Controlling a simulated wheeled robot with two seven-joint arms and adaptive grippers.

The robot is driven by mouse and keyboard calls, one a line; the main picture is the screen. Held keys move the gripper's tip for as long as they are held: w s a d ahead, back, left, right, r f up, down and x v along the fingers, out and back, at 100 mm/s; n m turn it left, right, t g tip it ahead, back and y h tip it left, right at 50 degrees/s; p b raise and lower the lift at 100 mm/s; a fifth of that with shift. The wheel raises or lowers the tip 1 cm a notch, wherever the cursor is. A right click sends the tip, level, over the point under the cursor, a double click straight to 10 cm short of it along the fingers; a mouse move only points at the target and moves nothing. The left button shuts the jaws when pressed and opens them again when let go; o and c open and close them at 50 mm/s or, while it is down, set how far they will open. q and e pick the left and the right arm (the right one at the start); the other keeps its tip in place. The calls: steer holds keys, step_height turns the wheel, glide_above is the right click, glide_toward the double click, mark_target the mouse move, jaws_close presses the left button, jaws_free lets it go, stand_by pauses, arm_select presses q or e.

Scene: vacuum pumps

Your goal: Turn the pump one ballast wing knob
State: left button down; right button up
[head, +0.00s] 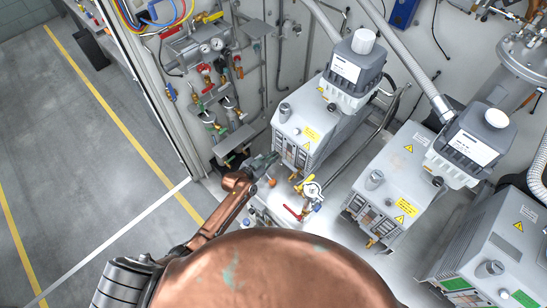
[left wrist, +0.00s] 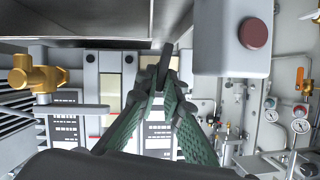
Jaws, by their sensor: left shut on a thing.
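The pump at the left (head: 300,118) is a light grey box with a yellow label and a dark-and-white filter unit on top. My left gripper (head: 268,162) is at the left edge of its front face. In the left wrist view, the green-padded fingers (left wrist: 161,82) close around a slim dark grey piece, the wing knob (left wrist: 165,58), which sticks out past the fingertips. The fingers hide much of it, and its turn angle is hard to judge. My right gripper is in neither view.
A brass valve (left wrist: 38,76) is left of the fingers, and a grey box with a dark red button (left wrist: 255,33) is close on the right. A red-handled valve (head: 293,212) stands below the pump. Gauges and pipes (head: 211,46) line the wall. Another pump (head: 400,165) stands to the right.

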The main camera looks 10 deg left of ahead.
arm_select(q)
steer(key=shift+w+a+n+g+h+b, duration=0.1)
steer(key=shift+a+n+g+h+b, duration=0.1)
steer(key=shift+n+h+b, duration=0.3)
steer(key=shift+w+a+n+g+h+b, duration=0.1)
steer(key=shift+n+g+h+b, duration=0.1)
steer(key=shift+n+b, duration=0.5)
steer(key=c, duration=2.1)
jaws_free()
steer(key=v, duration=1.2)
steer(key=shift+r, duration=0.15)
